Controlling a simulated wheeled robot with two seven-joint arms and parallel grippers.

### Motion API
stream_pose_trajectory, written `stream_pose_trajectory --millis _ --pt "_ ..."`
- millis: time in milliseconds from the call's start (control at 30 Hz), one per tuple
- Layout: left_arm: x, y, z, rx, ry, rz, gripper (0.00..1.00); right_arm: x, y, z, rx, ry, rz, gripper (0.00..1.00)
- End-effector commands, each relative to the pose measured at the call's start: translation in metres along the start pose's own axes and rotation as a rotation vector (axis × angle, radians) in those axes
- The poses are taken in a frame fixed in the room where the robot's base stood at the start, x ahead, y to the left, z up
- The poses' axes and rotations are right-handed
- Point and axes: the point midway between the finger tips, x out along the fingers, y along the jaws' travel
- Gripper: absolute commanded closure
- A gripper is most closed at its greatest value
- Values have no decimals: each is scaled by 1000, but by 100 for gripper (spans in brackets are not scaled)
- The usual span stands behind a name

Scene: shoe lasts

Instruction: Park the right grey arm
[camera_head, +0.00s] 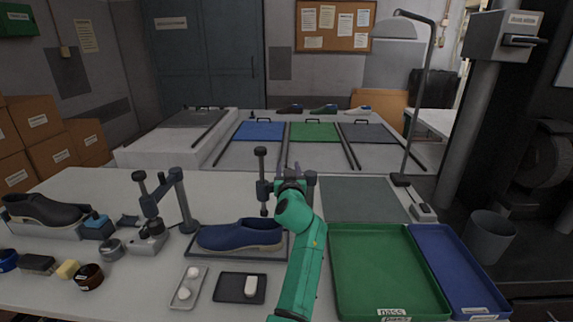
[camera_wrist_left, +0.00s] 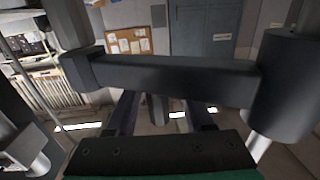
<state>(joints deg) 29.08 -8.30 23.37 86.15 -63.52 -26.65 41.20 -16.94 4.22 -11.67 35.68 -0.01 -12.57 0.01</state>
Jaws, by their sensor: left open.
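The right grey arm (camera_head: 311,185) stands behind the blue shoe (camera_head: 240,235). Its upright rod with a round knob (camera_head: 261,155) is to the left and its post to the right. My left gripper (camera_head: 288,174) is between the rod and post, at the grey crossbar, largely covering it. In the left wrist view the crossbar (camera_wrist_left: 175,80) runs across, just beyond my open fingers (camera_wrist_left: 160,115). The fingertips are partly hidden by the bar; I cannot tell whether they touch it. A left grey arm (camera_head: 160,187) stands further left. My right gripper is not in view.
A green pass tray (camera_head: 385,270) and a blue tray (camera_head: 455,270) lie to the right. A grey mat (camera_head: 362,199) is behind them. A small white tray (camera_head: 187,287) and a dark tray (camera_head: 229,288) lie in front of the shoe. A lamp (camera_head: 415,100) stands at back right.

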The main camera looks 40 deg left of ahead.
Motion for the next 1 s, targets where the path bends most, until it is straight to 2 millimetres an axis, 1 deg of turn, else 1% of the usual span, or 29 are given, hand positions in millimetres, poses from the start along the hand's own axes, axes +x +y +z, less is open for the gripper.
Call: stream_pose_trajectory --millis 100,133,167,200,233,267,567,867,1000 --pt "0 0 0 0 0 0 48 -1 6 6 2 -9 8 31" --pt "0 0 0 0 0 0 56 -1 7 7 2 -11 9 31" --pt "0 0 0 0 0 0 67 -1 8 8 3 -13 10 31" --pt "0 0 0 0 0 0 83 -1 8 10 3 -15 12 31" --pt "0 0 0 0 0 0 94 -1 9 10 3 -16 13 31" --pt "0 0 0 0 0 1 100 -1 10 10 3 -16 13 31" --pt "0 0 0 0 0 0 100 -1 9 9 1 -15 12 31" --pt "0 0 0 0 -1 0 100 0 0 5 2 -9 0 31" --pt "0 0 0 0 -1 0 100 0 -1 5 1 -8 -1 31"
